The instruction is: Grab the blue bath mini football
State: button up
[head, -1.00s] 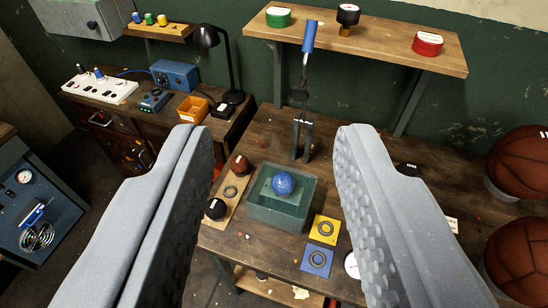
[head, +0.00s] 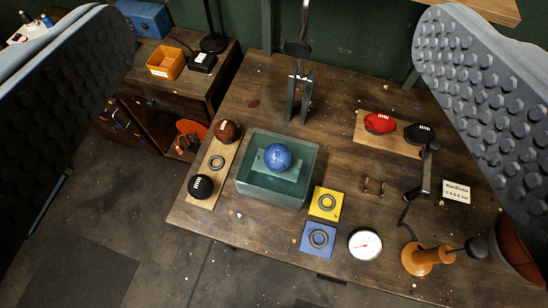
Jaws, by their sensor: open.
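The blue mini football (head: 277,157) sits in a green, see-through square bath (head: 258,191) on the wooden workbench (head: 215,226). It rests on a pale support inside the bath, near the middle of the view. My gripper (head: 270,75) is open, with its two grey studded fingers wide apart at the left and right edges of the view. Nothing is between the fingers at close range. The ball lies beyond and below them, apart from both. The ball's underside is hidden.
A metal stand (head: 299,95) rises behind.

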jog(key=w+a+f+b, duration=0.1)
jog(key=w+f, duration=0.2)
jog(key=f, duration=0.5)
jog(key=w+a+f+g+h+b, duration=0.1)
jog(key=w+f+b, duration=0.15)
jog(key=f, duration=0.65)
jog(key=w+a+f+b, duration=0.1)
jog(key=w+f, duration=0.3)
jog(key=f, duration=0.4)
jog(key=h+b, duration=0.1)
jog(key=b, duration=0.2)
send_near(272, 167)
jog(key=w, duration=0.2)
jog(key=shift+n+g, duration=0.4)
jog(key=x, duration=0.7)
jog(key=shift+w+d+f, duration=0.2)
jog(key=shift+w+f, duration=0.05)
jog(key=shift+w, duration=0.05)
jog(key=shift+d+b+x, duration=0.2)
jog(key=shift+b+x, duration=0.05)
jog(key=shift+x, duration=0.9)
jog(key=shift+d+b+x, duration=0.2)
jog(key=shift+x, duration=0.95)
jog(key=shift+w, duration=0.35)
jog(key=c, duration=1.1)
